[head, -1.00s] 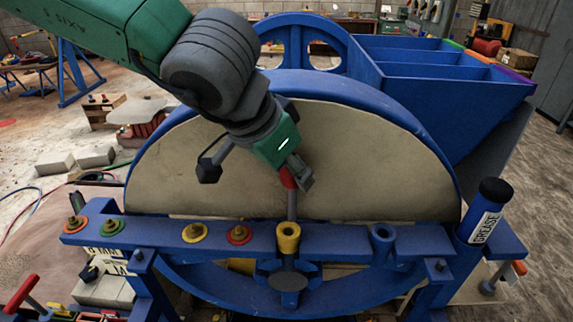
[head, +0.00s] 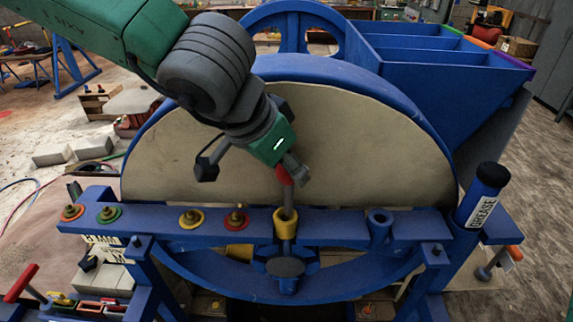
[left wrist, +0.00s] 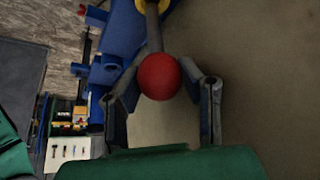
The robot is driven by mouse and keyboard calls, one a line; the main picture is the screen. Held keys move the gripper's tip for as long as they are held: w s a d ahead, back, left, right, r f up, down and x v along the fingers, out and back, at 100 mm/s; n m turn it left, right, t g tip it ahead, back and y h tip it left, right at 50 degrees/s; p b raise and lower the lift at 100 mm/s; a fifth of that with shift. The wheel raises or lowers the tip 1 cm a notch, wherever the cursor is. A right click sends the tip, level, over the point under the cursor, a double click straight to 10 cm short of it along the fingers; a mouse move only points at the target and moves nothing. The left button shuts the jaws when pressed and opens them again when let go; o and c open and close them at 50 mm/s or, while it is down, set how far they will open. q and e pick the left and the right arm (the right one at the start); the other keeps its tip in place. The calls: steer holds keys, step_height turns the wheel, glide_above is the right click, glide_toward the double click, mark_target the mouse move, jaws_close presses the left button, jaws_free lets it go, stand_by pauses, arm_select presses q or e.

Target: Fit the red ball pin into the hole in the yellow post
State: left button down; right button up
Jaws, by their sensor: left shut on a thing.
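The red ball pin (head: 284,176) has a red ball head and a grey shaft, and hangs nearly upright below my left gripper (head: 292,170). My left gripper is shut on its ball; in the left wrist view the red ball (left wrist: 158,76) sits between the two fingers (left wrist: 160,88). The yellow post (head: 286,224) stands on the blue beam directly below. The shaft's lower end is at the mouth of the post's hole; how deep it reaches is hard to tell. The yellow post's edge also shows in the left wrist view (left wrist: 152,4). My right gripper is not in view.
The blue beam (head: 335,224) also carries several coloured washers on the left, an empty blue socket (head: 379,222) to the right and a grease tube (head: 483,205) at the right end. A large flywheel (head: 365,150) with a tan face stands close behind.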

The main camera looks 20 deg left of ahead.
mark_target(285, 214)
arm_select(q)
steer(key=shift+a+f, duration=0.45)
steer(key=shift+s+d+f+b, duration=0.1)
steer(key=shift+f+b, duration=0.15)
steer(key=shift+b, duration=0.05)
steer(key=shift+d+f, duration=0.25)
steer(key=shift+f, duration=0.1)
steer(key=shift+a+f+b, duration=0.25)
steer(key=shift+f+b, duration=0.15)
steer(key=shift+f, duration=0.25)
steer(key=shift+d+f+b, duration=0.15)
steer(key=shift+f+b, duration=0.15)
steer(key=shift+f, duration=0.3)
steer(key=shift+f+b, duration=0.75)
steer(key=shift+f, duration=0.95)
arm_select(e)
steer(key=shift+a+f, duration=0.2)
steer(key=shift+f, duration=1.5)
